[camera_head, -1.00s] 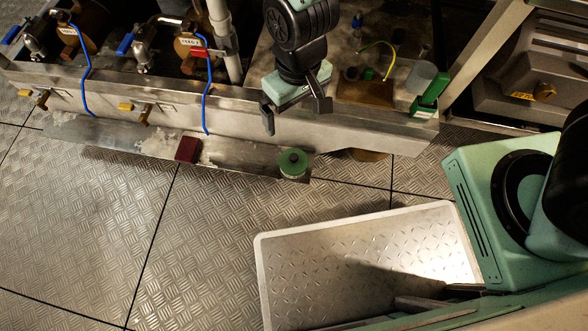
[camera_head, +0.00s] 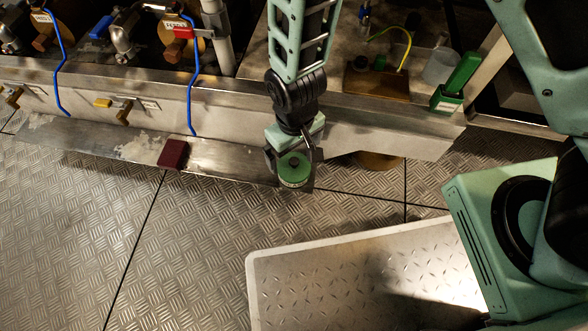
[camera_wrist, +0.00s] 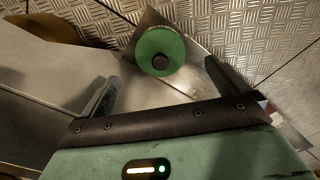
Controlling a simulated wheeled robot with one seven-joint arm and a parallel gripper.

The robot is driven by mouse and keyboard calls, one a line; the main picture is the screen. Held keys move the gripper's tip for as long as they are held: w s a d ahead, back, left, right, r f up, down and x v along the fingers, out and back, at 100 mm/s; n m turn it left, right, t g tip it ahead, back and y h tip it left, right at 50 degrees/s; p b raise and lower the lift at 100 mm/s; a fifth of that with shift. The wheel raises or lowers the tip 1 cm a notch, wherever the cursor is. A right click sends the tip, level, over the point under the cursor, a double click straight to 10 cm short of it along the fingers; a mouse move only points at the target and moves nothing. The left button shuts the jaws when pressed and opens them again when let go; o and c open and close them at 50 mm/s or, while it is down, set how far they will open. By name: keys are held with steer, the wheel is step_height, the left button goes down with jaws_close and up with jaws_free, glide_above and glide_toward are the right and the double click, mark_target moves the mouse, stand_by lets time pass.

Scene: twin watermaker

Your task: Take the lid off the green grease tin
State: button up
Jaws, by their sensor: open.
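The green grease tin (camera_head: 293,173) stands upright near the right end of the low metal ledge. Its round green lid (camera_head: 293,163) is on top, with a dark knob in the middle. My gripper (camera_head: 292,165) is open, with one finger to each side of the tin in the head view. In the wrist view the lid (camera_wrist: 160,51) shows beyond the fingertips, roughly between them, and my gripper (camera_wrist: 165,85) holds nothing. I cannot tell whether either finger touches the tin.
A dark red block (camera_head: 173,154) lies on the ledge (camera_head: 110,146) to the left. Blue hoses (camera_head: 193,95) hang along the metal bench front. A green holder (camera_head: 447,101) and a clear cup (camera_head: 440,66) stand on the bench at right.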

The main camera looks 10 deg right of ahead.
mark_target(294, 161)
steer(key=shift+w+a+f+b, duration=0.1)
steer(key=shift+f+b, duration=1.2)
steer(key=shift+f, duration=0.2)
steer(key=shift+w+f+b, duration=0.1)
steer(key=shift+f+b, duration=1.2)
steer(key=shift+f, duration=0.2)
steer(key=shift+r, duration=0.1)
steer(key=c, duration=1)
